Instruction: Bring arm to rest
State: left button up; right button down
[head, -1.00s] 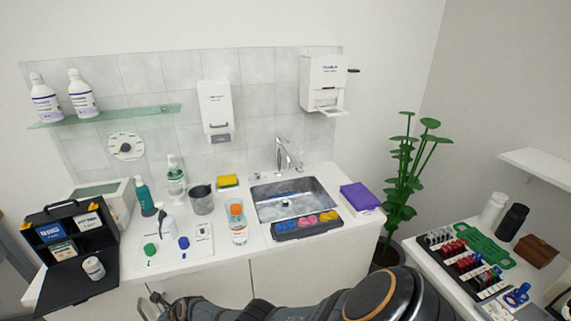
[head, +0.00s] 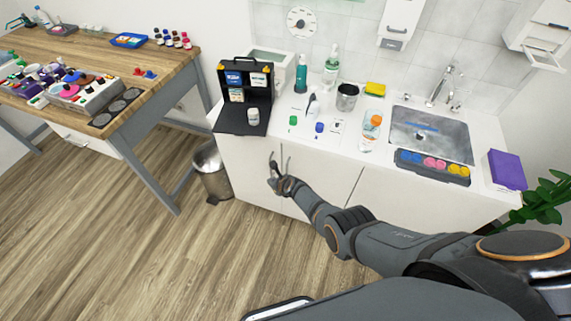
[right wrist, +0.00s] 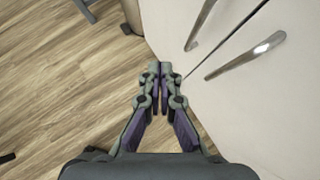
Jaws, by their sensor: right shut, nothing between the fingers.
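My right arm reaches across the head view from the lower right. Its gripper (head: 274,181) is low in front of the white cabinet doors (head: 325,183), below the counter. In the right wrist view the two fingers (right wrist: 159,68) are shut together with nothing between them. Two metal door handles show ahead and to the right there, the nearer one (right wrist: 245,56) apart from the fingertips. My left gripper is not in view.
The counter holds an open black case (head: 245,95), bottles, a cup (head: 347,97), a sink (head: 430,132) and a purple box (head: 507,169). A metal bin (head: 211,170) stands left of the cabinet. A wooden table (head: 150,62) is farther left. Open floor lies between.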

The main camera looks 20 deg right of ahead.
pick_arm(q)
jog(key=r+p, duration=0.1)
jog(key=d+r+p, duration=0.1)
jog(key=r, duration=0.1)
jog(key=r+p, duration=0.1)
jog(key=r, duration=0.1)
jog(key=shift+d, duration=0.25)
pick_arm(e)
jog(key=r, duration=0.1)
jog(key=s+a+r, duration=0.2)
jog(key=shift+r, duration=0.1)
